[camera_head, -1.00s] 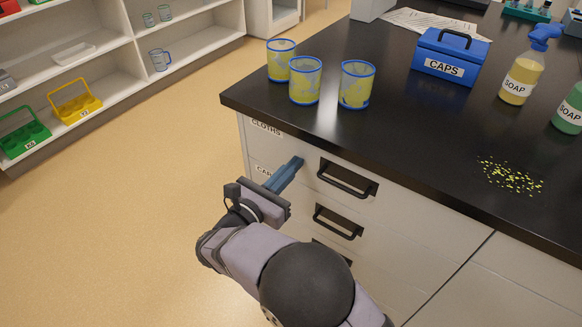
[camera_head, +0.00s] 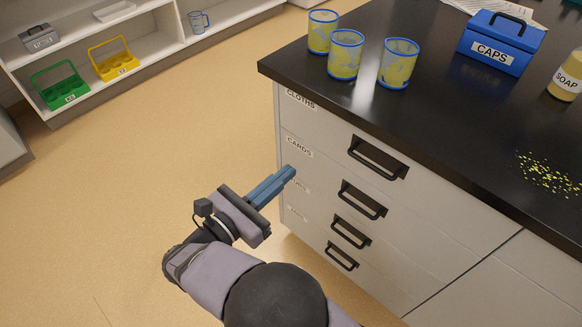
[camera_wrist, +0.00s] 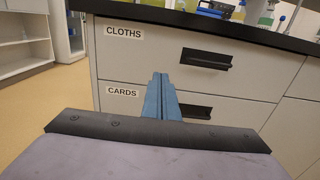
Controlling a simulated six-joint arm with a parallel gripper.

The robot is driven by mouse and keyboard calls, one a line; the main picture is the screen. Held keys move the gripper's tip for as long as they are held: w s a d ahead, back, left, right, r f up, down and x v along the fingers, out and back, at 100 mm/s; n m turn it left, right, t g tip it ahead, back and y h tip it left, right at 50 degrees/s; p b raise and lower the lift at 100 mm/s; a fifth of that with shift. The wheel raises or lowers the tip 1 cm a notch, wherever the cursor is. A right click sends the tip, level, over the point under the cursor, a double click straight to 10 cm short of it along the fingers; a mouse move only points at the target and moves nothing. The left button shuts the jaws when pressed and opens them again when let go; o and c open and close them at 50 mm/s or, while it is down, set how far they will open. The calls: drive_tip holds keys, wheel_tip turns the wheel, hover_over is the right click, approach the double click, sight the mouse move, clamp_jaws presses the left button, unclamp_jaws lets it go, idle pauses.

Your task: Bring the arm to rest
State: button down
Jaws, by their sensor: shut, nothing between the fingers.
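My gripper (camera_head: 290,172) is shut and empty, its blue fingers together, held in the air in front of the drawer cabinet (camera_head: 330,205) in the head view. In the wrist view, my gripper (camera_wrist: 160,78) shows in front of the drawers labelled CLOTHS (camera_wrist: 124,32) and CARDS (camera_wrist: 122,93). It appears apart from the drawer fronts. The drawers look closed, and their dark handles (camera_head: 378,157) lie to the right of the fingers.
On the black counter (camera_head: 450,140) stand several yellow-stained cups with blue rims (camera_head: 346,55), a blue CAPS box (camera_head: 500,42), a soap bottle (camera_head: 568,75) and scattered yellow bits (camera_head: 547,173). Shelves with carriers (camera_head: 60,86) stand at the upper left. The floor (camera_head: 130,180) to the left is clear.

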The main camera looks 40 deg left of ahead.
drive_tip(key=shift+s, duration=0.2)
drive_tip(key=w+d+f+m+g+h+p, duration=0.1)
drive_tip(key=w+d+m+g+h, duration=0.45)
drive_tip(key=d, duration=0.75)
drive_tip(key=w+d+f+m+g+h, duration=0.1)
drive_tip(key=w+d+m+g+h, duration=0.4)
drive_tip(key=d, duration=0.8)
drive_tip(key=s+d+f+m+g+y, duration=0.3)
drive_tip(key=d+m, duration=0.4)
drive_tip(key=m, duration=0.1)
drive_tip(key=s+d+f+m+g+y+b, duration=0.1)
drive_tip(key=s+d+f+m+g+y, duration=0.2)
drive_tip(key=d+m, duration=0.45)
drive_tip(key=s+d+f+m+g+y, duration=0.25)
drive_tip(key=d+m+y, duration=0.2)
drive_tip(key=m, duration=0.55)
wheel_tip(320, 180, up, 26)
drive_tip(key=w+t+p, duration=0.1)
drive_tip(key=p, duration=2.5)
drive_tip(key=shift+d+f, duration=0.15)
drive_tip(key=shift+d, duration=0.3)
